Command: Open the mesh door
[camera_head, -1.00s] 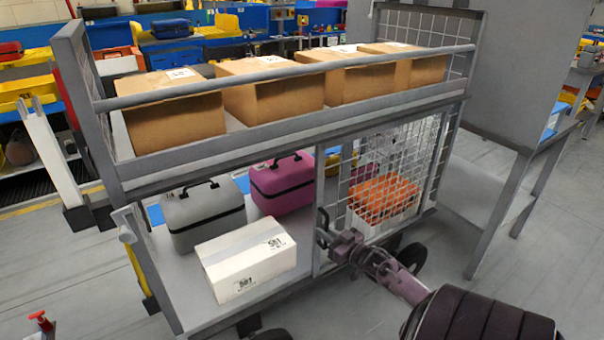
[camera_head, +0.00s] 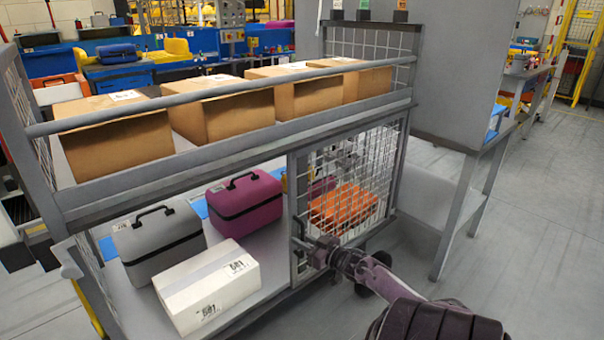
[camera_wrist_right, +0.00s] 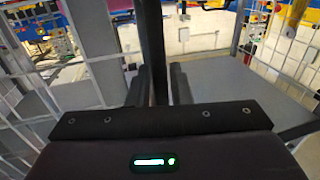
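The mesh door (camera_head: 352,150) is a white wire grid on the right half of the cart's lower level. It looks closed or nearly so. Its dark upright handle (camera_head: 298,232) is at the door's left edge. My right gripper (camera_head: 312,249) is at this handle. In the right wrist view the dark handle bar (camera_wrist_right: 152,45) runs between the two fingers (camera_wrist_right: 160,85), which look closed around it, though contact is partly hidden. My left gripper is not in view.
The cart's top shelf (camera_head: 240,138) carries several cardboard boxes. Below, left of the door, are a grey case (camera_head: 158,243), a magenta case (camera_head: 245,203) and a white box (camera_head: 208,290). Orange items (camera_head: 342,208) sit behind the mesh. A grey table (camera_head: 450,185) stands right; floor before it is clear.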

